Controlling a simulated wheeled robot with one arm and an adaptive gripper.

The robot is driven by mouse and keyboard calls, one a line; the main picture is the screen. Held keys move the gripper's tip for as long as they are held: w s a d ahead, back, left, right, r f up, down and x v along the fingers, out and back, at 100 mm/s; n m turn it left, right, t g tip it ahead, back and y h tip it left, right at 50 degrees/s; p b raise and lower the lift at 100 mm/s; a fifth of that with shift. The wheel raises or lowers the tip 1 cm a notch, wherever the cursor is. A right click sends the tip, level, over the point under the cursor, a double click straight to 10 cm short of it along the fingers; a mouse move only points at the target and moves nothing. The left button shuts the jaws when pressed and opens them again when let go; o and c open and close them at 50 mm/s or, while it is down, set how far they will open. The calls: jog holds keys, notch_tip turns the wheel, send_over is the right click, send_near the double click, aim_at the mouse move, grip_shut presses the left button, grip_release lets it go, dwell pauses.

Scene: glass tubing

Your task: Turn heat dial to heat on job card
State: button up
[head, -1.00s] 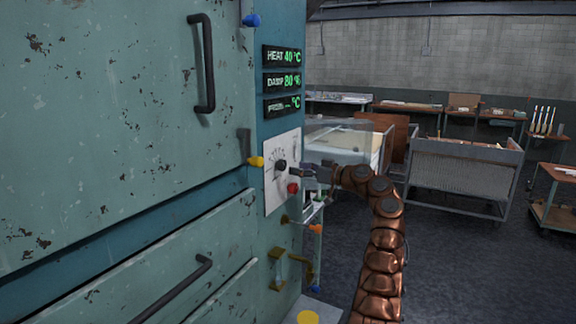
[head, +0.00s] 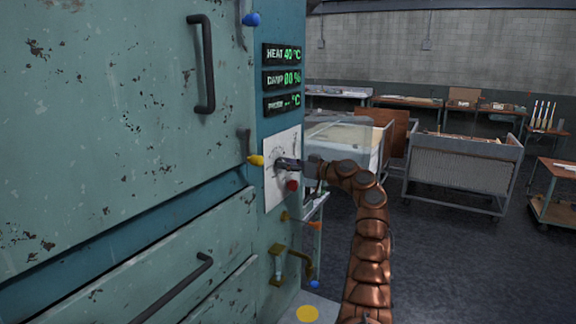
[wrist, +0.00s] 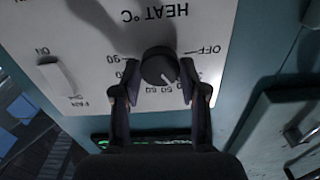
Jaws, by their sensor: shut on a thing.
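The heat dial (wrist: 158,68) is a round black knob with a pale pointer mark, on a white panel labelled HEAT °C with OFF and numbers around it. The panel (head: 272,190) is on the teal cabinet in the head view. My gripper (wrist: 158,84) has its two fingers on either side of the dial, shut on it. In the head view my gripper (head: 283,164) reaches the panel from the right and covers the dial. The heat display (head: 283,54) reads 40 °C. No job card can be made out.
A red button (head: 292,185) sits just below my gripper. A yellow-tipped lever (head: 255,160) is close on the left. A switch (wrist: 56,76) shows on the panel in the wrist view. A glass-topped case (head: 342,140) stands behind my arm.

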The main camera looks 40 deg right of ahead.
jog(key=c, duration=0.4)
jog(key=shift+o, duration=0.2)
jog(key=shift+b, duration=0.4)
jog(key=shift+m+p, duration=1.8)
jog(key=shift+m, duration=5.6)
